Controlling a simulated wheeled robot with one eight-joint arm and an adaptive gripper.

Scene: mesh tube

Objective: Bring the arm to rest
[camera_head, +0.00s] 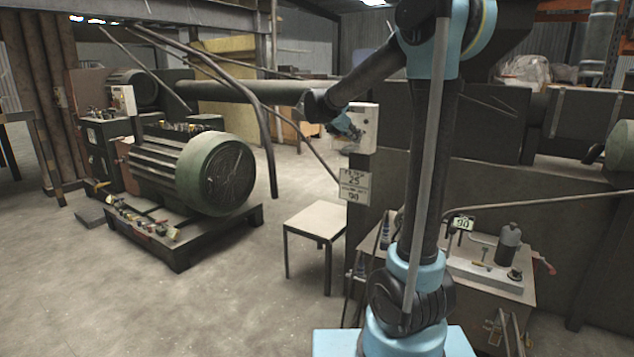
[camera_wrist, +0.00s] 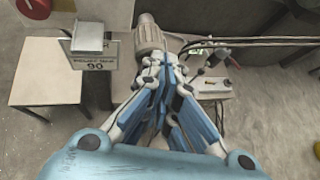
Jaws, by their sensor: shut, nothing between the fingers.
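My arm rises from the blue base in the head view and bends left at the top, its forearm reaching down to my gripper (camera_head: 345,127). The gripper is partly lost against the white control box behind it. In the wrist view my gripper (camera_wrist: 163,75) shows from above with its blue fingers drawn together. It is shut and I see nothing between the fingertips. The fingertips appear over a grey cylindrical part (camera_wrist: 150,34) in the wrist view; I cannot tell the gap between them.
A small table (camera_head: 316,222) stands left of my arm. A bench with a dark bottle (camera_head: 508,243) and tools is at right. A white control box (camera_head: 364,128) is behind the gripper. A large green motor (camera_head: 195,170) sits at left. Open floor lies at front left.

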